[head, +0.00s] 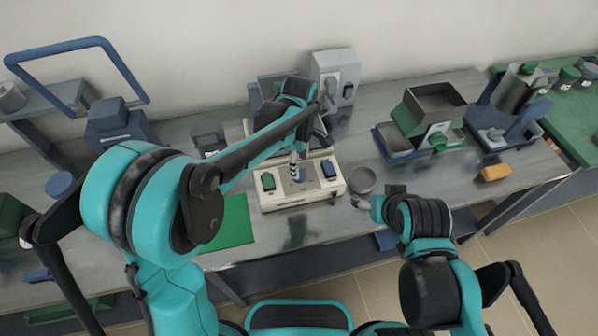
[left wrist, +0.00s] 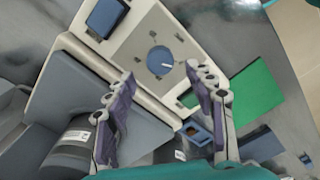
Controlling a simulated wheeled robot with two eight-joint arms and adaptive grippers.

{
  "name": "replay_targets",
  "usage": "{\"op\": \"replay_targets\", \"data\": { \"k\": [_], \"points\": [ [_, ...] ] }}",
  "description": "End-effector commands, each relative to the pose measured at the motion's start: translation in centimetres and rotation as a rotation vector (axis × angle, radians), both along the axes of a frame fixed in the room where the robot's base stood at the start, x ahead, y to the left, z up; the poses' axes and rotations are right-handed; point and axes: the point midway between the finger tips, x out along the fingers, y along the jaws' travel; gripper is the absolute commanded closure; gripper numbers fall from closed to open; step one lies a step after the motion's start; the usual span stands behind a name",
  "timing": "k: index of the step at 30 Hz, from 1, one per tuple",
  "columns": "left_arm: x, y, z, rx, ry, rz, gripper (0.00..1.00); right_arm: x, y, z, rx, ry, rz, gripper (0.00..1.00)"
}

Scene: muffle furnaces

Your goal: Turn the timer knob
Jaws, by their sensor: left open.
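The timer knob (left wrist: 160,61) is a round blue dial with a white mark, on the grey front panel of a cream-coloured device (head: 290,201). In the head view the knob lies under my left gripper (head: 296,162) and is largely hidden. In the left wrist view my left gripper (left wrist: 160,75) is open, its two purple-grey fingers apart, with the knob showing just beyond and between the tips. No contact with the knob is visible. My right gripper (head: 368,204) is at the table's front edge, right of the device; its jaws are too small to read.
A green button (head: 268,181) and a blue switch (head: 329,168) flank the knob. A round metal bowl (head: 361,180) stands right of the device. A green mat (head: 232,222) lies to its left.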

Motion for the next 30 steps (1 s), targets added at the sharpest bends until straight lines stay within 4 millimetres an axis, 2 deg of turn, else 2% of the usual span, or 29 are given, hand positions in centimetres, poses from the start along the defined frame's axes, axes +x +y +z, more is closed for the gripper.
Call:
{"op": "replay_targets", "data": {
  "k": [1,3,7,12,19,20,25,30],
  "points": [
    [0.0,0.0,-1.3,0.0,0.0,0.0,0.45,0.0,0.0,-0.7,0.0,0.0,0.0,0.28],
    [0.0,0.0,-2.4,0.0,0.0,0.0,0.45,0.0,0.0,-1.1,0.0,0.0,0.0,0.28],
    [0.0,0.0,-4.0,0.0,-0.001,-0.001,0.45,0.0,0.0,-1.7,0.0,0.0,0.0,0.28],
    [0.0,0.0,-4.9,0.0,-0.001,-0.001,0.45,0.0,0.0,-1.9,0.0,0.0,0.0,0.28],
    [0.0,0.0,-4.9,0.0,-0.001,-0.001,0.45,0.0,0.0,-1.8,0.0,0.0,0.0,0.28],
    [0.0,0.0,-4.9,0.0,-0.001,-0.001,0.51,0.0,0.0,-1.8,0.0,0.0,0.0,0.28],
    [0.0,0.0,-4.9,0.0,-0.001,-0.001,0.95,0.0,0.0,-1.8,0.0,0.0,0.0,0.28],
    [0.0,0.0,-4.9,0.0,-0.001,-0.003,0.95,0.0,0.0,-1.8,0.0,0.0,0.0,0.28]
  ]
}}
